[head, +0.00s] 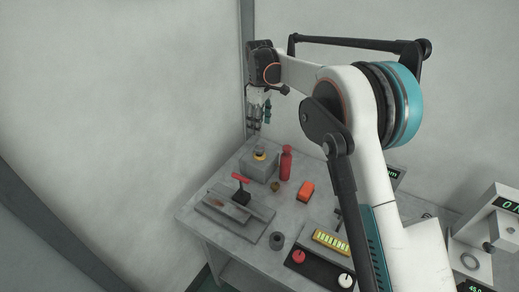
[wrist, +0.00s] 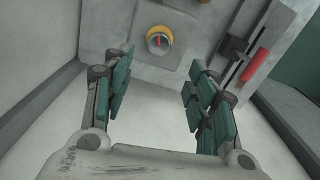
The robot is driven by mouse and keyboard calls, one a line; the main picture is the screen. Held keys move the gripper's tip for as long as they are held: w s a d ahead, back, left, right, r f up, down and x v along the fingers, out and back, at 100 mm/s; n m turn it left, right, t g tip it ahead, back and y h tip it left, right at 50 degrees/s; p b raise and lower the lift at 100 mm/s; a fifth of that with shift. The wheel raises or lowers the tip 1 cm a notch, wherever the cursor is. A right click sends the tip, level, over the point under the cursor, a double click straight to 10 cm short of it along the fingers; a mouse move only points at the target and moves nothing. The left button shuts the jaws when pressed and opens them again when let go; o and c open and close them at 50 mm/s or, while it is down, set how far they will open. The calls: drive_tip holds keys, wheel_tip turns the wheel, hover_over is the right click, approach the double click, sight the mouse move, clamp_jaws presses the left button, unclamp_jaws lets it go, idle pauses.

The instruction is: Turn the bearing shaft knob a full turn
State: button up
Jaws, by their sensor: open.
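The bearing shaft knob (head: 259,153) is a small round knob with a yellow ring, on top of a grey block (head: 257,170) at the back of the table. In the wrist view the knob (wrist: 159,41) shows a red mark on its grey face, near the top middle. My gripper (head: 259,125) hangs above the block, pointing down, apart from the knob. In the wrist view my gripper (wrist: 158,85) has its two green-padded fingers wide apart with nothing between them. The knob lies beyond the fingertips, roughly centred between them.
A red bottle (head: 286,164) stands right of the block, with an orange block (head: 306,191) farther right. A fixture with a red handle (head: 241,178) sits in front; the handle also shows in the wrist view (wrist: 256,66). A dark control panel (head: 318,267) is at the front.

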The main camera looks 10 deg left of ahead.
sight(260, 148)
wheel_tip(260, 148, down, 13)
drive_tip(key=m+b, duration=0.3)
drive_tip(key=m, duration=0.8)
drive_tip(key=shift+f, duration=0.15)
drive_tip(key=c, duration=1)
